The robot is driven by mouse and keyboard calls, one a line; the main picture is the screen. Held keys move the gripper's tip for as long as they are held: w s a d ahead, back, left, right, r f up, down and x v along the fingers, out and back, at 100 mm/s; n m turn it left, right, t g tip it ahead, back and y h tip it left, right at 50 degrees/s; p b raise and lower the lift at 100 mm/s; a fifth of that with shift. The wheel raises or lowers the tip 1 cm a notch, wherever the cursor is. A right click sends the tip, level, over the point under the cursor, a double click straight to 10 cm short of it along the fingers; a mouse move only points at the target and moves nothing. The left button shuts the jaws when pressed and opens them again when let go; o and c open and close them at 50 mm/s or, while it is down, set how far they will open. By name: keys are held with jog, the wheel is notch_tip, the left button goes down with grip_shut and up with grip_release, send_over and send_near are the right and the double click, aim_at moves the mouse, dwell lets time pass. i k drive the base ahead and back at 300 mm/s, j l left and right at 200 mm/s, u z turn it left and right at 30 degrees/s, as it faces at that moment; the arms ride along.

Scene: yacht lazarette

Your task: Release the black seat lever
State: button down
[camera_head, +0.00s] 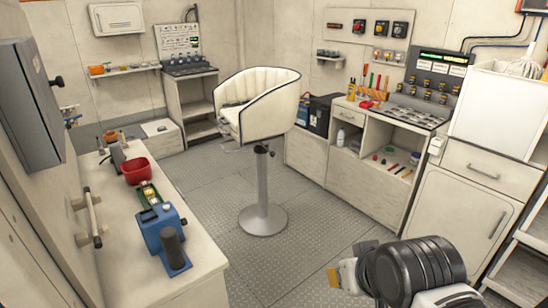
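A white padded seat (262,102) with dark piping stands on a grey pedestal with a round base (263,220) in the middle of the floor. A small black lever (264,150) shows just under the seat, at the top of the post. It is too small to tell its exact position. My gripper (337,277) is at the bottom right of the view, in front of and well apart from the seat and lever. Its fingers are small and partly hidden by my dark arm, so I cannot tell if they are open.
A bench on the left holds a red bowl (135,171) and a blue device (163,233). Cabinets with tools and a bottle (341,137) line the right wall. A shelf unit (193,103) stands at the back. The metal floor around the pedestal is clear.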

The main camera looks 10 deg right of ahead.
aim_at(272, 153)
jog(key=i+l+z, duration=0.2)
jog(key=i+l, duration=0.2)
jog(key=i+l+z, duration=0.2)
jog(key=i+l, duration=0.15)
jog(key=i, duration=0.15)
jog(key=i+j+z, duration=0.3)
jog(key=i+j, duration=0.15)
jog(key=j, duration=0.15)
jog(key=i+j+z, duration=0.3)
jog(key=j, duration=0.35)
jog(key=i+j+z, duration=0.15)
jog(key=j+z, duration=0.1)
jog(key=j, duration=0.4)
